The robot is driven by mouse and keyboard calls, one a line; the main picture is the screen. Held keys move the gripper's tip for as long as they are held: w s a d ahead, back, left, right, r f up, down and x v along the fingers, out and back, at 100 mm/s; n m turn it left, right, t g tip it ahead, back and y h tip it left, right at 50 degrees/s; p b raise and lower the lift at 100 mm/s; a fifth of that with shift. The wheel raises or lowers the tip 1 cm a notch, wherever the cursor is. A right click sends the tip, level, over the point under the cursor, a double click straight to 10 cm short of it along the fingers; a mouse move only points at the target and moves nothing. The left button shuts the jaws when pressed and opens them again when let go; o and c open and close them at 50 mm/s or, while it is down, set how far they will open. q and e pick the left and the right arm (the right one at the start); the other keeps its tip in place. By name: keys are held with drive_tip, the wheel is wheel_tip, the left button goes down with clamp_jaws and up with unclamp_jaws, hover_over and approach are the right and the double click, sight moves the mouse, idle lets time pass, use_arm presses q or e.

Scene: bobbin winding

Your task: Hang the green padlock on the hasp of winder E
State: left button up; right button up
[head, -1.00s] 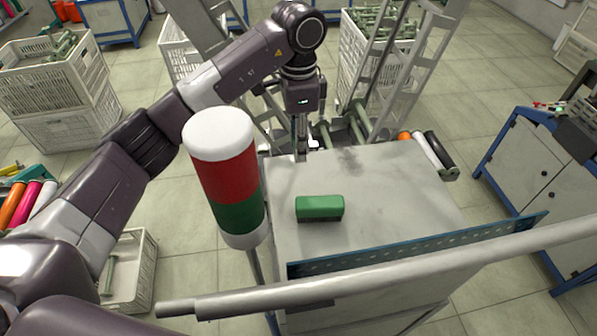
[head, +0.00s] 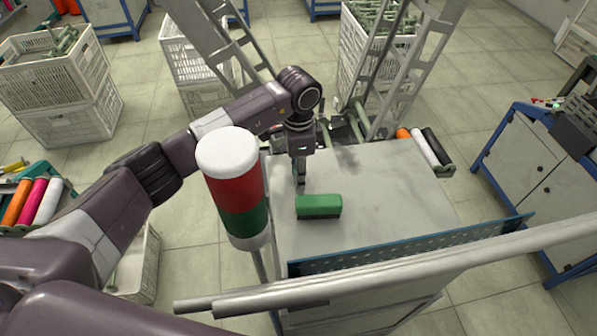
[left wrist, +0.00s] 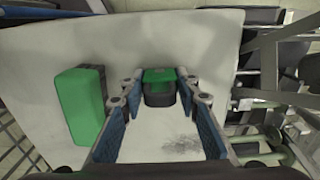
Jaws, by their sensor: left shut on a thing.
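My left gripper (head: 301,182) points down over the grey cabinet top (head: 370,205), just behind a larger green block. In the left wrist view its two blue-padded fingers (left wrist: 160,92) are shut on a small green and black thing, which looks like the green padlock (left wrist: 158,76). Its shackle cannot be made out, and the head view does not show it clearly. The green block (head: 319,206) lies on the cabinet top and also shows left of the fingers in the left wrist view (left wrist: 80,105). My right gripper is not in view. No hasp or winder letter can be made out.
A red, green and white signal column (head: 233,190) stands at the cabinet's left. A grey rail (head: 400,275) and blue perforated strip (head: 410,245) cross the near side. Metal ladder-like frames (head: 425,70) and crates (head: 60,85) stand behind. A blue-framed cabinet (head: 530,160) is at right.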

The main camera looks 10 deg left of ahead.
use_arm(q)
drive_tip(key=shift+f, duration=0.15)
drive_tip(key=o, duration=1.2)
drive_tip(key=shift+r, duration=0.3)
wheel_tip(320, 180, up, 11)
drive_tip(key=b, duration=0.4)
drive_tip(key=shift+f+b, duration=0.2)
drive_tip(key=shift+b, duration=0.2)
drive_tip(key=shift+r, duration=0.6)
drive_tip(key=shift+f, duration=0.1)
